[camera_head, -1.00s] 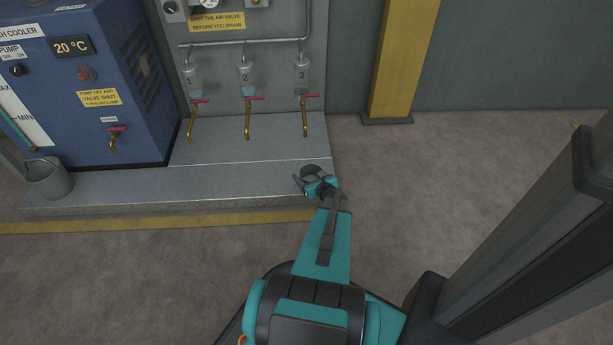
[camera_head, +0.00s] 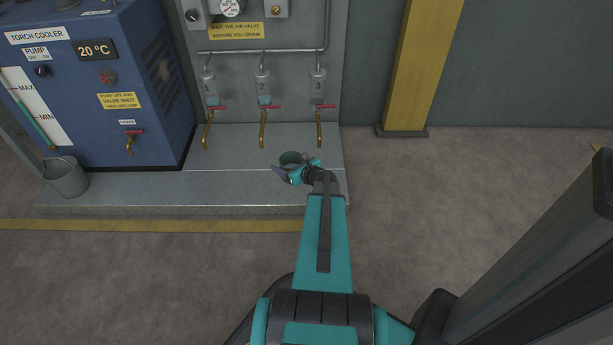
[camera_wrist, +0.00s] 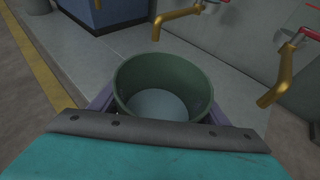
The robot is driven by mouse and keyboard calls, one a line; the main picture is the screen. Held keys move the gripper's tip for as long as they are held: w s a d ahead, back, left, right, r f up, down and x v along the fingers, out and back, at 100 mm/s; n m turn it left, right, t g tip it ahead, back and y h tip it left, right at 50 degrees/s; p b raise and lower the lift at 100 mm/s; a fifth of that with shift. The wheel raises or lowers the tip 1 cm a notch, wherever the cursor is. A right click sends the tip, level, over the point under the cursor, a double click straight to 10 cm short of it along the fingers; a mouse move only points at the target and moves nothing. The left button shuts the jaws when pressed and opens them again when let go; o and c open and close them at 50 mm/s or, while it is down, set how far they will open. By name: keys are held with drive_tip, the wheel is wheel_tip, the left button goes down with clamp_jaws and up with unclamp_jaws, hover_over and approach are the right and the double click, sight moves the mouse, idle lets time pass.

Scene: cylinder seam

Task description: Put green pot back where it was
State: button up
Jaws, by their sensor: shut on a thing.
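The green pot (camera_head: 291,158) is held in my gripper (camera_head: 293,170) near the front part of the grey raised plinth, below taps 2 and 3. In the wrist view the green pot (camera_wrist: 163,80) is upright with its open mouth facing up, and its inside bottom looks pale grey-blue; I cannot tell if that is liquid. The purple-grey fingers of my gripper (camera_wrist: 160,112) sit on both sides of it, shut on it. I cannot tell whether the pot's base touches the plinth.
Three brass spouts with red handles, numbered 1 (camera_head: 208,125), 2 (camera_head: 263,125) and 3 (camera_head: 319,125), hang over the plinth (camera_head: 150,188). The blue torch cooler (camera_head: 110,90) and a grey bucket (camera_head: 66,177) stand left. A yellow post (camera_head: 408,70) stands right.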

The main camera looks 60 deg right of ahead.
drive_tip(key=w+a+r+n+y, duration=0.4)
drive_tip(key=w+a+r, duration=0.4)
drive_tip(key=a+r, duration=0.3)
drive_tip(key=w+a+r+n+y, duration=0.35)
drive_tip(key=w+a+r, duration=0.5)
drive_tip(key=a, duration=0.45)
drive_tip(key=a+r+n+g+y, duration=0.1)
drive_tip(key=a+r, duration=0.4)
drive_tip(key=a, duration=0.5)
drive_tip(key=s+a+r+n+g+y, duration=0.1)
drive_tip(key=a+r+n+g+y, duration=0.1)
drive_tip(key=a, duration=0.7)
drive_tip(key=s+a+r+n+g+y, duration=0.1)
drive_tip(key=a+r+n+g+y, duration=0.1)
drive_tip(key=a+r, duration=0.6)
drive_tip(key=a+n+y, duration=0.1)
drive_tip(key=a+y, duration=0.1)
drive_tip(key=shift+s+a+r, duration=0.15)
drive_tip(key=shift+s+a, duration=0.05)
drive_tip(key=shift+a, duration=0.1)
drive_tip(key=shift+n, duration=0.25)
